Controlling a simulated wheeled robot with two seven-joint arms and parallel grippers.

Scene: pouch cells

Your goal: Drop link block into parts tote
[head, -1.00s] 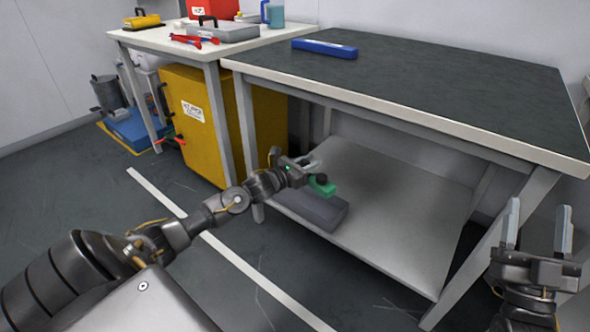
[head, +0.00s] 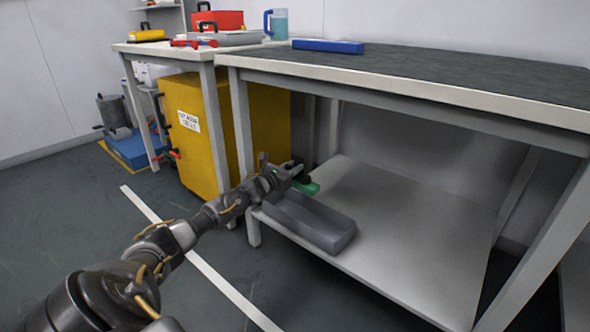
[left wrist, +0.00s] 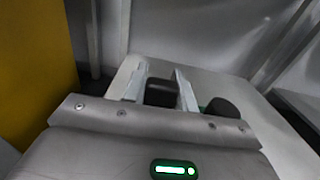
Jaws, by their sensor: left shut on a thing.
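The link block (head: 307,187) is green with black knobs. My left gripper (head: 297,173) is shut on it, above the lower shelf. In the left wrist view a black knob (left wrist: 161,92) sits between the two fingers (left wrist: 158,85), and another black knob (left wrist: 222,107) shows just right of them; the green part is mostly hidden there. The parts tote (head: 333,241) is a grey open tray on the lower shelf near its left front edge. The block is above the tote's far side in the head view, apart from it. The visible tote floor looks bare. My right gripper is out of view.
The dark-topped bench (head: 440,72) overhangs the lower shelf (head: 420,245), whose right part is clear. A yellow cabinet (head: 205,125) stands to the left. A blue bar (head: 328,46) lies on the bench top. Bench legs (head: 241,125) flank the shelf opening.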

